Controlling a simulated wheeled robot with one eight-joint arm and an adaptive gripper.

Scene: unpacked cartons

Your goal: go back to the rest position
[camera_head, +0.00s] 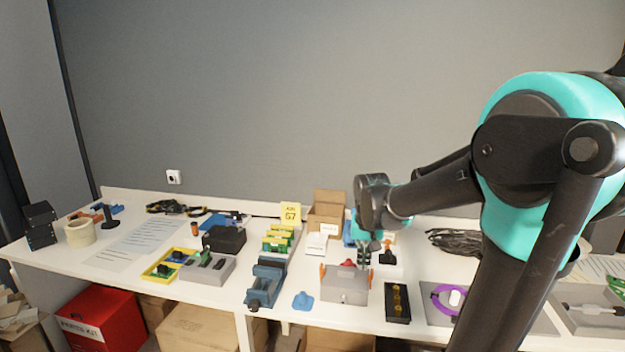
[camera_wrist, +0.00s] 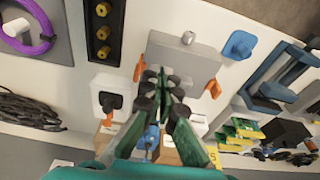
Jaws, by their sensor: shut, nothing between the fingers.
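My gripper (camera_head: 365,258) hangs over the workbench (camera_head: 230,296), just behind and above a grey block (camera_head: 345,284) with orange clips on its sides. In the wrist view my gripper (camera_wrist: 162,82) points at the grey block (camera_wrist: 185,58), with its green fingers together and nothing held. My black and teal arm reaches in from the right and hides part of the bench. Whether the fingertips touch the block cannot be told.
A black strip with brass parts (camera_head: 397,302), a blue piece (camera_head: 303,301) and a blue vise (camera_head: 265,284) stand near the block. An open carton (camera_head: 327,211) stands behind, by the wall. Black cables (camera_head: 455,241) lie to the right.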

